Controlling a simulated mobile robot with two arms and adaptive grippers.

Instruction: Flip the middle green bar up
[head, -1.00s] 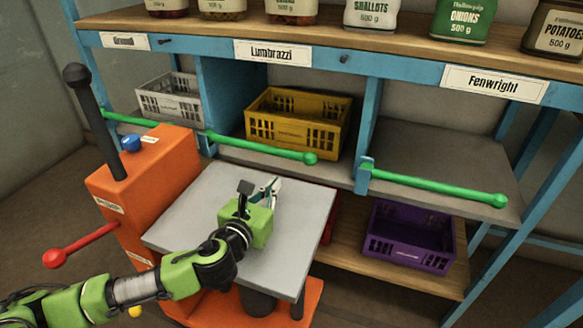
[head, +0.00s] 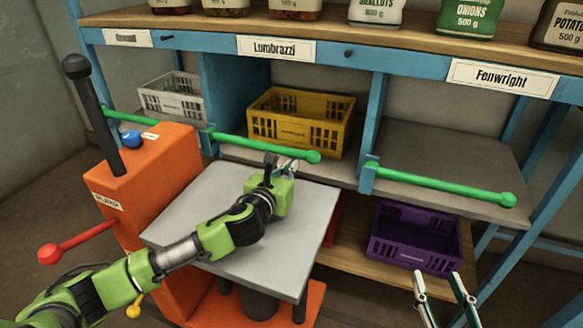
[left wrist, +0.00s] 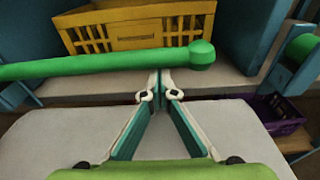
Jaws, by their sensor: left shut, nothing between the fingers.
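The middle green bar (head: 265,149) lies across the front of the Lumbrazzi bay, low and nearly level. Its round knob end (head: 313,157) is at the right. In the left wrist view the bar (left wrist: 100,64) crosses the upper part, with its knob (left wrist: 202,54) right of centre. My left gripper (head: 284,166) is just in front of and below the bar near the knob. Its fingertips (left wrist: 159,95) are together and empty, and appear apart from the bar. My right gripper (head: 441,278) shows at the lower right with its fingers spread and nothing between them.
A yellow crate (head: 300,126) sits behind the middle bar. Other green bars cross the left bay (head: 140,119) and the right bay (head: 440,184). A grey lift table (head: 190,225) stands under my left arm. A purple crate (head: 415,238) is on the lower shelf.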

